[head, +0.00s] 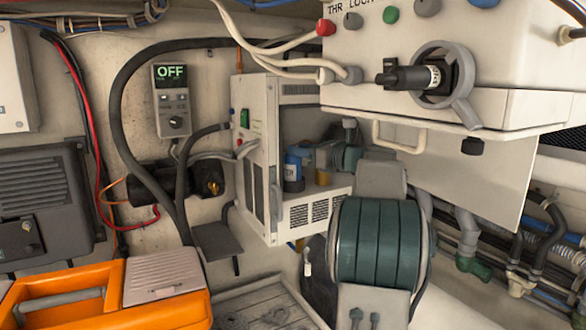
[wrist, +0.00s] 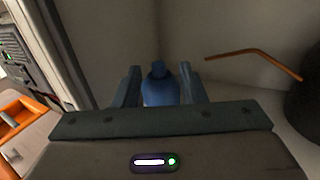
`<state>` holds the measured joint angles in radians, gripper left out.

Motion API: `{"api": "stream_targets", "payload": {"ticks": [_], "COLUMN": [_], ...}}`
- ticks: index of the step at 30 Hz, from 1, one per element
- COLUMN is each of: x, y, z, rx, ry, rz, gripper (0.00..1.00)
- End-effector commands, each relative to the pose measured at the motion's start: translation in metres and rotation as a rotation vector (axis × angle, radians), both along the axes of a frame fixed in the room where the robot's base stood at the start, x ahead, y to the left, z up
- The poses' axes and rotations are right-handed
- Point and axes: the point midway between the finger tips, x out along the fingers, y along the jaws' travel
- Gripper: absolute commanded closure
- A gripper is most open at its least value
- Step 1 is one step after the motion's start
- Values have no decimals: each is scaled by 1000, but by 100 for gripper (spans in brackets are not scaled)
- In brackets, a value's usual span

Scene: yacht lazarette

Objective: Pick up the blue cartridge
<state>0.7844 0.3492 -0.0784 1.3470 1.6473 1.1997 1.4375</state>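The blue cartridge (head: 293,168) stands upright inside the open white cabinet, with a pale label and a dark lower part. In the wrist view the blue cartridge (wrist: 160,92) shows between the two fingers of my gripper (wrist: 160,85), its narrow cap pointing up the picture. The fingers are spread apart, one on each side of it. I see no clear gap, but I cannot tell whether they press on it. The palm hides its lower part.
The white cabinet (head: 256,155) has close walls around the cartridge. A white control box (head: 505,105) with a rotary switch overhangs it at the upper right. An orange toolbox (head: 75,315) is at the lower left. An orange rod (wrist: 255,55) crosses behind on the right in the wrist view.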

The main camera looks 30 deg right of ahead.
Motion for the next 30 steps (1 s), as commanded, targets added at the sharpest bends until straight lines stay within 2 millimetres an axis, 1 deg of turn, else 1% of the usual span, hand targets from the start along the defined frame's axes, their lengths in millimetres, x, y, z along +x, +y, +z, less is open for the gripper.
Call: {"api": "stream_targets", "payload": {"ticks": [1, 5, 7, 12, 13, 16, 17, 26, 30], "x": [9, 25, 28, 28, 28, 28, 28, 28, 28], "y": [6, 11, 12, 12, 12, 12, 12, 12, 12], "z": [3, 1, 0, -1, -1, -1, -1, 0, 4], "rx": [2, 1, 0, -1, -1, -1, -1, -2, -2], "ry": [2, 3, 3, 3, 3, 3, 3, 2, 0], "rz": [4, 2, 1, 0, 0, 0, 0, 0, 0], "gripper": [63, 63, 63, 63, 68, 96, 100, 100, 100]}}
